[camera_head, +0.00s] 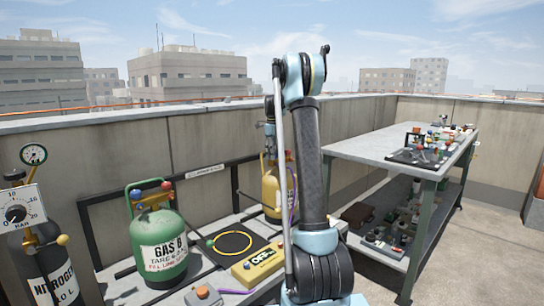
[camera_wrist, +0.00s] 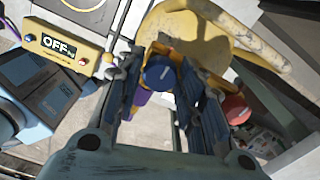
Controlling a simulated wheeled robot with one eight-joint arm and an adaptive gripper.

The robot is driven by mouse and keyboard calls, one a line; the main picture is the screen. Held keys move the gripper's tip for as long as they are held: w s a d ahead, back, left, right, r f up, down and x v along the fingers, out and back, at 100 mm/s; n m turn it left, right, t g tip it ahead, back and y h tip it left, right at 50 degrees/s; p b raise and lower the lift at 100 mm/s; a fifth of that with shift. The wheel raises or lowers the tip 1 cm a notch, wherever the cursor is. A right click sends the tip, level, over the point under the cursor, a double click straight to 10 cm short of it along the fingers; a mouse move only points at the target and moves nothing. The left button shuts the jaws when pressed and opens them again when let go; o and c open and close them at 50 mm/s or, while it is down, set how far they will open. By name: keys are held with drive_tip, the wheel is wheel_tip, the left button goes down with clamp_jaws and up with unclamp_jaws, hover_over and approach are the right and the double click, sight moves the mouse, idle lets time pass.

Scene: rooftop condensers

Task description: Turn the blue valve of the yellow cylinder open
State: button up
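The yellow cylinder (camera_head: 270,188) stands on the low bench behind my arm, which hides part of it. In the wrist view its yellow top and guard (camera_wrist: 205,38) fill the upper middle. The round blue valve (camera_wrist: 158,72) faces the camera, with a red valve (camera_wrist: 236,108) to its right. My gripper (camera_wrist: 160,66) is open, its two dark fingers apart on either side of the blue valve. I cannot tell whether either finger touches it. In the head view my gripper (camera_head: 270,132) is small and partly hidden, just above the cylinder.
A green cylinder (camera_head: 160,246) and a dark nitrogen cylinder (camera_head: 45,262) with gauges stand to the left. A cluttered worktable (camera_head: 370,150) stands right.

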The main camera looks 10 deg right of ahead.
drive_tip(key=c, duration=0.4)
drive_tip(key=shift+a, duration=0.1)
